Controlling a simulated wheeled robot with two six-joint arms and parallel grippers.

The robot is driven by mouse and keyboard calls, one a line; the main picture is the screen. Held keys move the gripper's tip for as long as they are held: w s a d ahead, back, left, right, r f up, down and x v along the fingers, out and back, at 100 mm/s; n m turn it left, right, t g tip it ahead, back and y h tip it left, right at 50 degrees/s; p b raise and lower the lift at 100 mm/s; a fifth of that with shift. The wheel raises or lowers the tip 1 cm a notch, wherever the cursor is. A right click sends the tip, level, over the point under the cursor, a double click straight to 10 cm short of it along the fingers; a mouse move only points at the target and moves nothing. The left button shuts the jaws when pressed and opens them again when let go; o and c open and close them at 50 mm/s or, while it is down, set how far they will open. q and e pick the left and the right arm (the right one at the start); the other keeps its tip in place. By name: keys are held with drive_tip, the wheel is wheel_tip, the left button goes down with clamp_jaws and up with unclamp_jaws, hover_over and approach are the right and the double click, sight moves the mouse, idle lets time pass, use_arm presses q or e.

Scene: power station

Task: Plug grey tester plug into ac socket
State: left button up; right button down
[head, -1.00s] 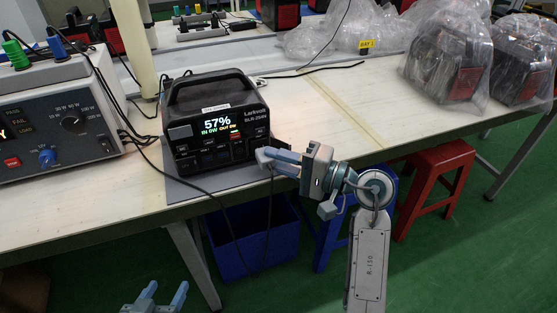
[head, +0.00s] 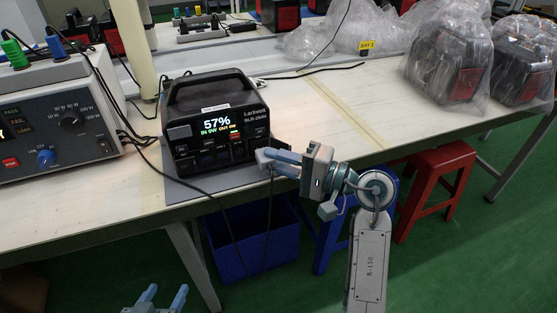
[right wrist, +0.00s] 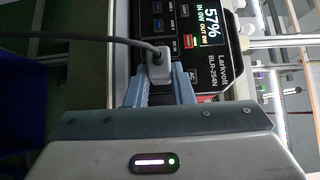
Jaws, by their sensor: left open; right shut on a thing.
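The black power station (head: 215,140) stands on a grey mat on the bench, its lit screen reading 57%. My right gripper (head: 266,158) is at the lower right of its front panel. In the right wrist view the right gripper (right wrist: 160,88) is shut on the grey tester plug (right wrist: 158,68), whose dark cable runs off left. The plug is at the panel, beside the AC label (right wrist: 193,76). The socket itself is hidden, and I cannot tell whether the plug is in it. My left gripper (head: 162,296) is open and empty, low in front of the bench.
The tester box (head: 60,125) with knobs and cables stands at the left of the bench. The plug's cable hangs over the front edge above a blue bin (head: 240,245). Bagged units (head: 447,65) are at the right. The bench between them and the power station is mostly clear.

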drive_tip(key=shift+w+a, duration=0.1)
drive_tip(key=shift+w, duration=0.15)
drive_tip(key=shift+w+a+b, duration=0.1)
drive_tip(key=shift+w+b, duration=0.25)
drive_tip(key=shift+b, duration=0.05)
drive_tip(key=shift+w, duration=0.2)
idle(0.6)
drive_tip(key=c, duration=1.2)
unclamp_jaws()
drive_tip(key=shift+o, duration=0.2)
drive_tip(key=b+v, duration=0.1)
drive_tip(key=v, duration=0.9)
drive_tip(key=shift+s+d, duration=0.25)
drive_tip(key=shift+d, duration=0.05)
